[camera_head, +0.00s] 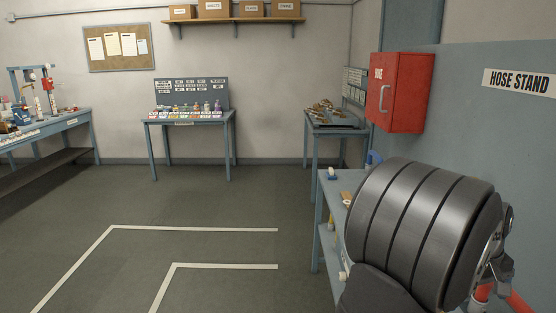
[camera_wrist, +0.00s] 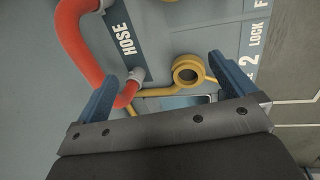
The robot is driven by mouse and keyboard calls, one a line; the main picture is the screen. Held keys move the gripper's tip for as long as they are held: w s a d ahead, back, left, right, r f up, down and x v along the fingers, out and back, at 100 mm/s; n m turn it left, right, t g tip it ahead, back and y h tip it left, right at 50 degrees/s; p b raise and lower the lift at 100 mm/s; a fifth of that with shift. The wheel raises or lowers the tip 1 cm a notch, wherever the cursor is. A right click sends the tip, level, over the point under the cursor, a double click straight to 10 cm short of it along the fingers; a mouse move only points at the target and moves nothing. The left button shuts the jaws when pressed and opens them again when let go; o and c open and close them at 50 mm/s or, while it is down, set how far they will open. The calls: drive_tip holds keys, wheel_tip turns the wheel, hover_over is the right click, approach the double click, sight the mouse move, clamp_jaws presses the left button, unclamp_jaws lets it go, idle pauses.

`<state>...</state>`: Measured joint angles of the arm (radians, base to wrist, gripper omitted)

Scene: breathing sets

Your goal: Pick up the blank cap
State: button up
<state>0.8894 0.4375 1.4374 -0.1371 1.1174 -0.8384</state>
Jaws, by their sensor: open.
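In the wrist view, my gripper (camera_wrist: 175,64) is open, with its two blue fingers apart and nothing held between them. A yellow round ring-like piece (camera_wrist: 177,66) with a dark round middle shows between and beyond the fingertips, nearer the right finger. A yellow strip runs from it to the left. No label marks it as the blank cap, and I cannot tell for sure that it is. In the head view, my dark ribbed wrist covers much of the right-hand bench, and the gripper's jaws cannot be made out clearly.
A red hose (camera_wrist: 76,40) curves close to the left finger by the HOSE lettering. The bench (camera_head: 322,215) carries small items beside my arm. A red wall box (camera_head: 412,95) and the HOSE STAND panel (camera_head: 470,60) stand behind. The floor at left is clear.

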drive_tip(key=c, duration=1)
drive_tip(key=shift+c, duration=0.2)
drive_tip(key=w+a+m+t+h, duration=0.2)
drive_tip(key=w+a+m+t, duration=0.5)
drive_tip(key=w+a, duration=1.25)
drive_tip(key=w+d+f, duration=0.1)
drive_tip(key=f, duration=0.2)
drive_tip(key=w+d+f+m+g, duration=0.1)
drive_tip(key=w+d+f, duration=0.1)
drive_tip(key=f, duration=0.2)
drive_tip(key=w+d+f+m+g, duration=0.1)
drive_tip(key=w+f, duration=0.1)
drive_tip(key=f, duration=0.1)
drive_tip(key=shift+w+d+f, duration=0.15)
drive_tip(key=shift+d+f, duration=0.25)
drive_tip(key=x, duration=0.4)
drive_tip(key=shift+s+d, duration=0.15)
drive_tip(key=shift+s, duration=0.3)
drive_tip(key=shift+w+d+f, duration=0.25)
drive_tip(key=shift+w+f, duration=0.05)
drive_tip(key=shift+f, duration=0.3)
